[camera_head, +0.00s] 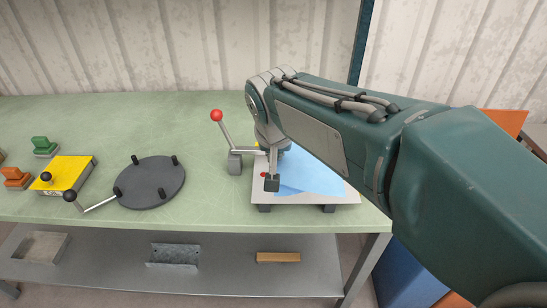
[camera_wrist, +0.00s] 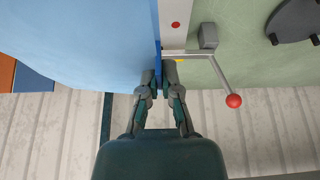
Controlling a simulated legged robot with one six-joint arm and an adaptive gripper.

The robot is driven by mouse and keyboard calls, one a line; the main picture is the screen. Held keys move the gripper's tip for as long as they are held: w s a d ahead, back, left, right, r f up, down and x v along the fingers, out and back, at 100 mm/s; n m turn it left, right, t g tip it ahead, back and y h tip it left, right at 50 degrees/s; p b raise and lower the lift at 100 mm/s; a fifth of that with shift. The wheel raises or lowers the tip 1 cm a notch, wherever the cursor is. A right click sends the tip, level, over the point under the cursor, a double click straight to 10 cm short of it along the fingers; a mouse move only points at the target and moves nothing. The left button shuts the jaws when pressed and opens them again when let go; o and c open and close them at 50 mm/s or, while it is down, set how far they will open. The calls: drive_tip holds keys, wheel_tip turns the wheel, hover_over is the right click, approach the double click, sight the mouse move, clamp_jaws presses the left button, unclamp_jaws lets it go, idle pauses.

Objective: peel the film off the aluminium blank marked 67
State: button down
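Light-blue film (camera_head: 308,176) lies over a silvery plate (camera_head: 340,197) on the bench in the head view. In the wrist view the film (camera_wrist: 75,40) fills the upper left, its straight edge running beside the bare strip of the plate (camera_wrist: 174,42) with a red dot. My gripper (camera_wrist: 158,82) has its two fingers close together on the film's edge, with blue showing between them.
A clamp with a red-balled lever (camera_head: 224,130) stands at the plate's left side. Left of it are a dark round plate with pegs (camera_head: 152,183), a yellow block (camera_head: 70,174), and green (camera_head: 44,146) and orange (camera_head: 17,178) pieces. The green bench (camera_head: 215,192) is clear between them.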

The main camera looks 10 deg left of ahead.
drive_tip(key=shift+w+d+r, duration=0.1)
drive_tip(key=shift+w+r, duration=0.1)
drive_tip(key=shift+r, duration=0.55)
drive_tip(key=shift+w+d+r, duration=0.1)
drive_tip(key=shift+w+r, duration=0.1)
drive_tip(key=shift+r, duration=0.55)
wheel_tip(320, 180, up, 8)
idle(0.8)
